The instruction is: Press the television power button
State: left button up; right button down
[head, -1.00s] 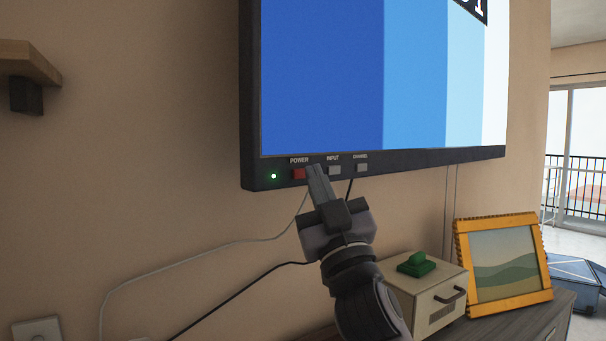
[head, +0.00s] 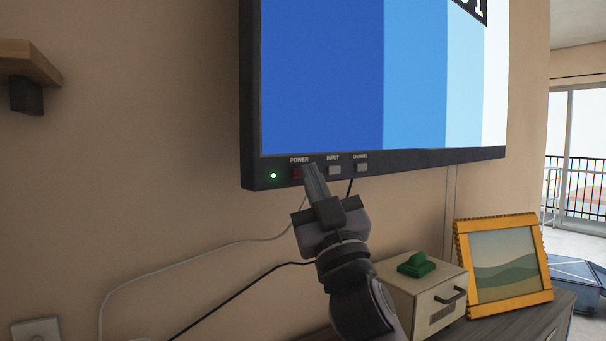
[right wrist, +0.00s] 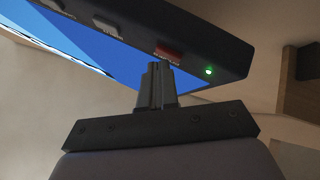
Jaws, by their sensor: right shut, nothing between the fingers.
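The television (head: 380,80) is on the wall with a lit blue striped screen. Its lower bezel carries a red power button (head: 297,174), an input button (head: 334,170) and a channel button (head: 361,168). A green light (head: 273,176) glows left of the power button. My right gripper (head: 308,170) is shut and empty, its fingertips just right of the power button and partly over it. In the right wrist view the fingertips (right wrist: 156,66) are close below the red button (right wrist: 168,54); I cannot tell whether they touch. My left gripper is not in view.
A cream box (head: 425,296) with a green block (head: 416,264) on top stands on a cabinet (head: 535,320), beside a yellow picture frame (head: 505,268). Cables hang along the wall below the television. A wooden shelf (head: 28,62) is at upper left.

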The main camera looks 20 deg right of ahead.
jog(key=shift+w, duration=0.15)
dwell(0.3)
jog(key=shift+s+d, duration=0.1)
jog(key=shift+s, duration=0.5)
jog(key=s, duration=0.2)
jog(key=s+d+p, duration=0.1)
jog(key=s, duration=0.2)
jog(key=shift+s+d+p, duration=0.35)
jog(key=shift+p, duration=0.05)
dwell(0.9)
